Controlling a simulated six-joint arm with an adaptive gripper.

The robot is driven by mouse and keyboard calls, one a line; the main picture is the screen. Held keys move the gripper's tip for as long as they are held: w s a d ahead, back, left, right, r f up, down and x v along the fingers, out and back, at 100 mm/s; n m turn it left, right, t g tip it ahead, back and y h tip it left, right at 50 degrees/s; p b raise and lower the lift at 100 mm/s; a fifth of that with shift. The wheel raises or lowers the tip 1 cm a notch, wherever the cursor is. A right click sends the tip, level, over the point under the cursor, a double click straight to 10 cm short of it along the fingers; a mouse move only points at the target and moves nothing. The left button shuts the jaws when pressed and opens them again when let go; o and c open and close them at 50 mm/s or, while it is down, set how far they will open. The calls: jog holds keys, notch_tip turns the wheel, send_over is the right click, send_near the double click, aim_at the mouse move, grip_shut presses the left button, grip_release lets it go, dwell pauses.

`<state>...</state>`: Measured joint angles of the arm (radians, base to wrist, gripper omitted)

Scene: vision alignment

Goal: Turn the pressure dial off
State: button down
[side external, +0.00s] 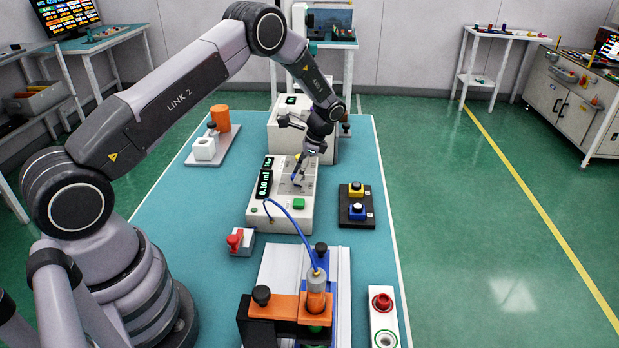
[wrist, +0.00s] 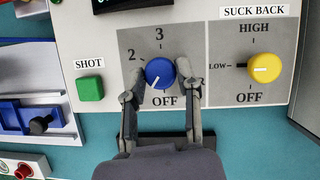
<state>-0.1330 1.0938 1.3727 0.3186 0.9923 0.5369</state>
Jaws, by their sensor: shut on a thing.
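The blue pressure dial (wrist: 159,73) sits on a grey panel printed 2, 3 and OFF. Its white mark points down and slightly left, near the left side of the OFF label. My gripper (wrist: 161,76) has one finger on each side of the dial and is shut on it; the fingers cover parts of the panel beside it. In the side view my gripper (side external: 299,178) reaches down onto the white control box (side external: 283,222), and the dial is mostly hidden there.
In the wrist view, a yellow suck back knob (wrist: 265,68) stands right of the dial, pointing to LOW. A green shot button (wrist: 90,88) is on the left. A blue hose (side external: 292,215) arches from the box to an orange fixture (side external: 316,302).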

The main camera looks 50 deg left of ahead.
jog(key=n+h, duration=0.1)
jog(key=n, duration=0.2)
jog(key=shift+a+n+g, duration=0.1)
jog(key=shift+n+g, duration=0.2)
jog(key=shift+n, duration=0.1)
jog(key=shift+n+h, duration=0.9)
jog(key=shift+n, duration=0.8)
jog(key=c, duration=0.8)
grip_release()
jog(key=v, duration=1.2)
